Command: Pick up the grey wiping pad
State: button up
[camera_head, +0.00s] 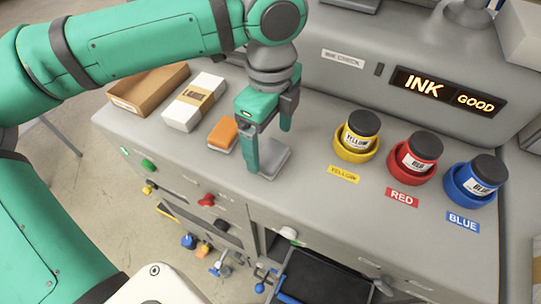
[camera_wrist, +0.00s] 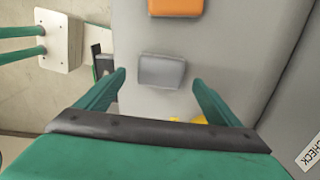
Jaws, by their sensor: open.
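The grey wiping pad (camera_head: 275,163) is a small flat block on the grey counter top (camera_head: 318,200), partly hidden behind a finger of my gripper in the head view. In the wrist view, the pad (camera_wrist: 161,71) shows whole, with its face up, between the two fingertips. My gripper (camera_head: 269,149) points down over the pad, with its green fingers apart and empty. It also shows in the wrist view (camera_wrist: 159,77), with a finger on either side of the pad. I cannot tell how far the fingertips are above the counter.
An orange pad (camera_head: 223,133) lies left of the grey one. Further left are a white box (camera_head: 193,106) and a brown tray (camera_head: 130,100). Yellow (camera_head: 357,140), red (camera_head: 415,160) and blue (camera_head: 474,184) ink pots stand to the right. The ink panel rises behind.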

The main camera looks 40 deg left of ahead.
aim_at(271, 153)
jog(key=shift+f, duration=1.75)
jog(key=shift+w, duration=0.1)
jog(key=c, duration=1.2)
jog(key=shift+r, duration=0.15)
jog(key=shift+w+r, duration=0.1)
jog(key=shift+r, duration=0.1)
jog(key=r, duration=0.3)
jog(key=shift+s, duration=0.3)
jog(key=shift+s+d+r, duration=0.75)
jog(key=shift+s+r, duration=0.8)
jog(key=shift+s, duration=0.6)
jog(key=shift+s+d+r, duration=0.75)
jog(key=shift+s+r, duration=0.85)
jog(key=shift+s, duration=0.6)
jog(key=shift+s+d+r, duration=0.75)
jog(key=shift+s+r, duration=0.8)
jog(key=shift+s, duration=0.6)
